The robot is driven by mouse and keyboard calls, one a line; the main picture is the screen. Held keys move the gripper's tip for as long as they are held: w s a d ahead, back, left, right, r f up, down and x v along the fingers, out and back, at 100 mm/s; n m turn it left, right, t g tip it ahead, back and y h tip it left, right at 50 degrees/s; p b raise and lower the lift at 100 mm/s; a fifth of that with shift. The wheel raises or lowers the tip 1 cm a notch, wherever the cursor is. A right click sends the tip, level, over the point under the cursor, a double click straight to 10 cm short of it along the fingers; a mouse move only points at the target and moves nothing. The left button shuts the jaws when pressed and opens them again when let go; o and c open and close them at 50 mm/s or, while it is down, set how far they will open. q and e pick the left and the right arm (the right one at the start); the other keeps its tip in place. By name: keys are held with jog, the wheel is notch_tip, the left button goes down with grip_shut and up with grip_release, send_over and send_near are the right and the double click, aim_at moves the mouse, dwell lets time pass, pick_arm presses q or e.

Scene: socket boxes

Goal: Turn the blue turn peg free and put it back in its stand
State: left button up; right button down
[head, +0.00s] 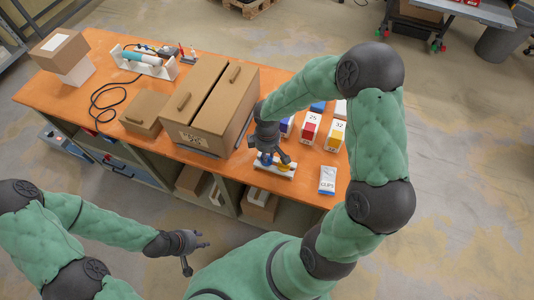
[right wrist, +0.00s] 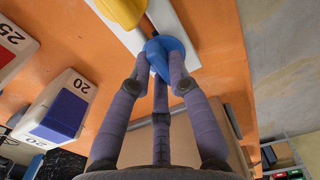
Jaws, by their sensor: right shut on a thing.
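The blue turn peg (right wrist: 168,50) shows in the right wrist view between the fingers of my right gripper (right wrist: 165,72), which is shut on it. The peg is at the white stand (right wrist: 188,28), beside a yellow peg (right wrist: 122,12); I cannot tell how deep it sits or how it is turned. In the head view, my right gripper (head: 269,160) is over the white stand (head: 288,174) near the table's front edge and mostly hides the blue peg. The yellow peg (head: 284,167) shows on its right. My left gripper (head: 200,254) is open and empty, off the table in front.
Socket boxes marked 25 (head: 310,128) and 32 (head: 333,135) stand behind the stand, with a blue-fronted box (head: 286,127) marked 20 in the wrist view. A clips box (head: 327,180) is to the right. Large brown boxes (head: 212,115) block the left.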

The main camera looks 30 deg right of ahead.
jog(key=shift+f, duration=0.2)
jog(key=c, duration=1.1)
grip_release()
notch_tip(320, 180, up, 12)
jog(key=shift+r, duration=0.1)
